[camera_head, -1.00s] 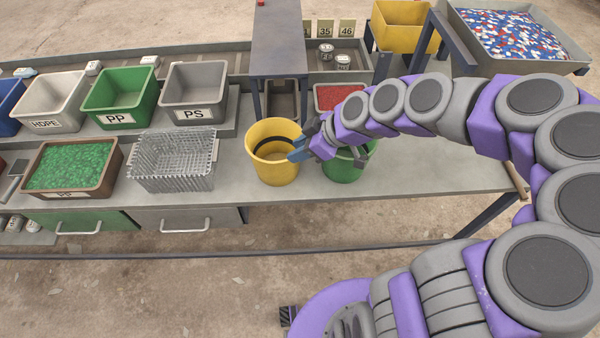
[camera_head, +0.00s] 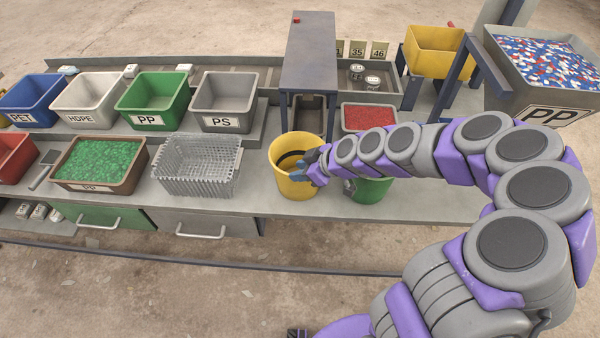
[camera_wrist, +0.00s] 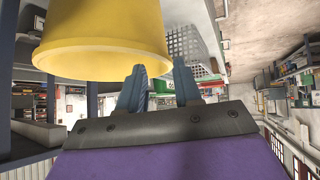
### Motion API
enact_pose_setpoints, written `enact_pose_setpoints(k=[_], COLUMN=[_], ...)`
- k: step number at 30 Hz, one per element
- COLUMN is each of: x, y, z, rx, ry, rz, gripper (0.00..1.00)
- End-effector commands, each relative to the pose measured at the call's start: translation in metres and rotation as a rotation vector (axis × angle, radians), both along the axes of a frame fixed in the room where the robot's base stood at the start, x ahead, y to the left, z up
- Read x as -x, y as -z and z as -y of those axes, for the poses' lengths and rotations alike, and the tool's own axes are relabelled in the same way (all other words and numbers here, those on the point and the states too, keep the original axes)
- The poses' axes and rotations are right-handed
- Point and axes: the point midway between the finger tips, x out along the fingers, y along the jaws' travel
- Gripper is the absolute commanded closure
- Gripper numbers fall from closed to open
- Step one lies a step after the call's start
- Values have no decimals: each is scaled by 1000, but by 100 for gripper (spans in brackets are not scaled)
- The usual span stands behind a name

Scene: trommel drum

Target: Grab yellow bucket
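The yellow bucket (camera_head: 296,187) stands upright on the grey table, its open top facing up and a dark band showing inside. My gripper (camera_head: 303,167) reaches in from the right at the bucket's right rim, its blue fingers overlapping that side. In the wrist view the bucket (camera_wrist: 100,45) fills the upper left, with its rim edge behind the fingers. The two blue fingers of my gripper (camera_wrist: 158,72) are spread, with a clear gap between them. I cannot tell whether a finger touches the bucket or the wall lies between them.
A green bucket (camera_head: 371,190) stands just right, partly hidden by my arm. A wire basket (camera_head: 197,168) is to the left, beside a tray of green granules (camera_head: 100,163). A red-filled bin (camera_head: 368,116) and a dark raised frame (camera_head: 309,62) stand behind.

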Motion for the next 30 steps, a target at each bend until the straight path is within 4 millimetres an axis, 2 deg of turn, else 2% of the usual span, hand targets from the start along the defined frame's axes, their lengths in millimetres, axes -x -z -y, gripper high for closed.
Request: enact_pose_setpoints(k=[12,22,30], x=[-15,-18,-18], y=[35,38,38], z=[-30,-32,-33], rx=[0,-1,0], ry=[0,1,1], rz=[-2,0,-1], gripper=[66,66,92])
